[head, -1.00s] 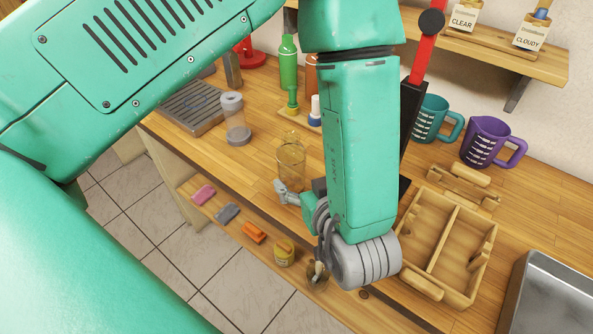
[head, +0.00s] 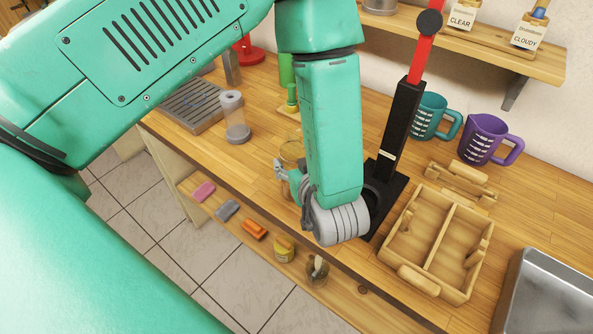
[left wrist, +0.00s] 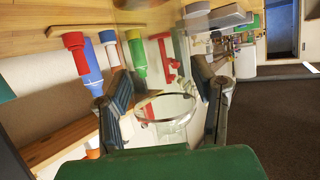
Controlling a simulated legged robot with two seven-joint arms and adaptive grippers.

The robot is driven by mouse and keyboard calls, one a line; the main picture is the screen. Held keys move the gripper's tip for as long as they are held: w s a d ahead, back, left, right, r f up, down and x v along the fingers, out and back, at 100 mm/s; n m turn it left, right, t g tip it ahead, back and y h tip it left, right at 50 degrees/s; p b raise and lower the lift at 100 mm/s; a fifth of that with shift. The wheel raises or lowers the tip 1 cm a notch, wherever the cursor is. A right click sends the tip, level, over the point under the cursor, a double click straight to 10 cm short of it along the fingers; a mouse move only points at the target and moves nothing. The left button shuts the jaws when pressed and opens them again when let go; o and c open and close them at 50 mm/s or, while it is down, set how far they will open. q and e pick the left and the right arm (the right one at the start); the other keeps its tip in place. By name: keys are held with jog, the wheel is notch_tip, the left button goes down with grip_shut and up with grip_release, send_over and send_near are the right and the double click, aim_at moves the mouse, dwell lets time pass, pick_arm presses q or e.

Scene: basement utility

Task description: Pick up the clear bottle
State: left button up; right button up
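The clear bottle (head: 291,152) is see-through and stands upright on the wooden counter, mostly hidden behind my left arm in the head view. In the left wrist view a clear glass body with a round rim (left wrist: 168,118) lies between the two fingers. My left gripper (head: 284,178) is low at the near side of the bottle. In the left wrist view its fingers (left wrist: 168,100) are spread on both sides of the glass, and I see no clear grip. My right gripper is in neither view.
A lower shelf holds small items.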

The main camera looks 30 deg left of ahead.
aim_at(292, 139)
pick_arm(q)
jog(key=shift+a, duration=0.2)
jog(key=c, duration=0.4)
jog(key=shift+a+f, duration=0.15)
jog(key=shift+a, duration=0.5)
jog(key=r, duration=0.6)
jog(key=d+r, duration=0.1)
jog(key=r, duration=0.2)
jog(key=shift+r, duration=0.3)
jog(key=shift+a+r, duration=0.1)
jog(key=shift+r, duration=0.1)
jog(key=shift+a, duration=0.25)
jog(key=shift+d, duration=0.2)
jog(key=shift+d, duration=0.1)
